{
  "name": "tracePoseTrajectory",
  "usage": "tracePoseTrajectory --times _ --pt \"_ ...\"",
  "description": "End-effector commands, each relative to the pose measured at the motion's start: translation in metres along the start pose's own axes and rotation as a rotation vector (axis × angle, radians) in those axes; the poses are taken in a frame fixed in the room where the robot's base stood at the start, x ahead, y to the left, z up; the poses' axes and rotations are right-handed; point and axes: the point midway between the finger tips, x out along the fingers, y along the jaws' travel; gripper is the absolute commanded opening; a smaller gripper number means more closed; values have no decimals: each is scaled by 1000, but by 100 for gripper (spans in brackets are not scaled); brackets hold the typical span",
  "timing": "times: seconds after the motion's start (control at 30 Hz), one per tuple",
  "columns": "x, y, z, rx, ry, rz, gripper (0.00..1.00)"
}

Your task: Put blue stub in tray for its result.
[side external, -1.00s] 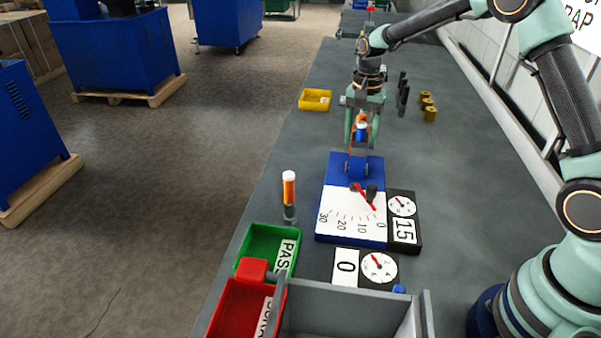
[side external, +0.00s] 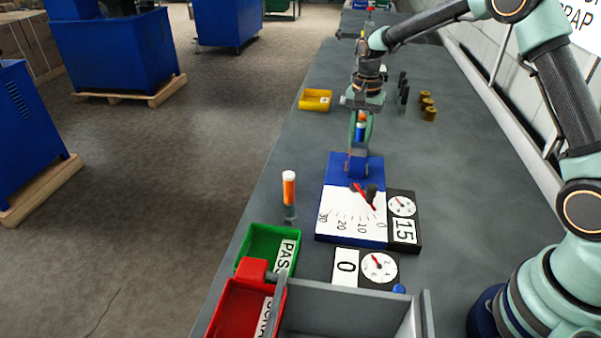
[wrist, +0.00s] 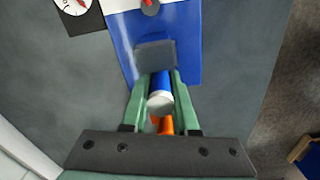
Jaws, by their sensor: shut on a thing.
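My gripper (side external: 360,138) is over the blue end of the tester (side external: 341,212), with its fingers pointing down. It is shut on the blue stub (wrist: 160,85), which has a white end facing the wrist camera; its blue also shows in the side view (side external: 360,131). A bit of orange shows beside the stub between the fingers. The stub's far end meets a grey block (wrist: 155,54) on the tester's blue plate; whether it sits in the block is hidden. The green tray (side external: 254,240) is labelled PASS. The red tray (side external: 233,309) has a partly hidden label.
An orange stub with a white top (side external: 289,190) stands left of the tester. Gauges with cards 15 (side external: 404,230) and 0 (side external: 346,267) stand nearby. A grey bin (side external: 345,308) is in front. A yellow bin (side external: 315,99) and brass cylinders (side external: 428,106) stand farther back.

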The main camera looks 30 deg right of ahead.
Motion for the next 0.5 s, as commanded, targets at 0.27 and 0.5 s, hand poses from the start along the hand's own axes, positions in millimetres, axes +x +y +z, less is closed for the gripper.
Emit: tracePoseTrajectory --times 0.27,0.5 --pt "-1 0 -1 1 1 -1 0" --pt "-1 -1 -5 1 1 -1 0"
